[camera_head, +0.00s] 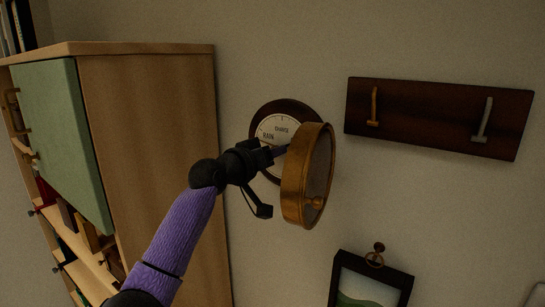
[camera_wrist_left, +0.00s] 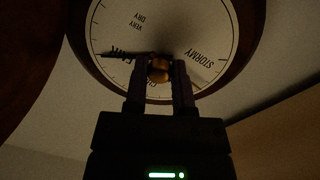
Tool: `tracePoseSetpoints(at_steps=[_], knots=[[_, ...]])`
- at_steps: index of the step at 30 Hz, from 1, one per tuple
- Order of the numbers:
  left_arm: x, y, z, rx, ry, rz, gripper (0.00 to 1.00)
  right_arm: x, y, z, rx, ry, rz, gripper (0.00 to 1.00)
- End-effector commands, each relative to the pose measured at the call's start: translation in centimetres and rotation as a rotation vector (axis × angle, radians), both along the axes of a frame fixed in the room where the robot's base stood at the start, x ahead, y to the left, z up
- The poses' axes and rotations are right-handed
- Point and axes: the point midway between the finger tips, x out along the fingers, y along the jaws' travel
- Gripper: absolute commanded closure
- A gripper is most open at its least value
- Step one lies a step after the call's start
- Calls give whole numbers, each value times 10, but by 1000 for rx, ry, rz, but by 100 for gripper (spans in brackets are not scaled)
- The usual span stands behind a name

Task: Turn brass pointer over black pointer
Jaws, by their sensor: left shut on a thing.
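A round barometer with a dark wooden rim (camera_head: 260,108) and a white dial (camera_head: 281,129) hangs on the wall. Its brass-rimmed glass cover (camera_head: 292,180) stands swung open to the right. My left gripper (camera_head: 279,151) reaches in front of the dial beside the cover. In the left wrist view, its fingers (camera_wrist_left: 160,66) are shut on a small brass knob (camera_wrist_left: 159,69) at the dial's middle. A dark pointer-like shape (camera_wrist_left: 126,55) extends left from there, over the lettering near FAIR. The brass pointer's arm cannot be made out; the fingers hide part of the dial. My right gripper is not in view.
A wooden cabinet (camera_head: 150,130) with a green door (camera_head: 62,130) stands at the left. A dark hook board (camera_head: 430,115) hangs at the upper right, and a framed picture (camera_head: 345,268) hangs below. The open cover lies close to the gripper's right side.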

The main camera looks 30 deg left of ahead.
Motion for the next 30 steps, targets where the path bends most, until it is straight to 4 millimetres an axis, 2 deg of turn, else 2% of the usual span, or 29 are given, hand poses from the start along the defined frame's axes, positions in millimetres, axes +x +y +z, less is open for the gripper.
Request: tracePoseSetpoints(at_steps=[14,30], knots=[[0,0,1,450,-61,0,100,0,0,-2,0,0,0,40],[0,1,2,958,-130,-1,100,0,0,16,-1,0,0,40]])
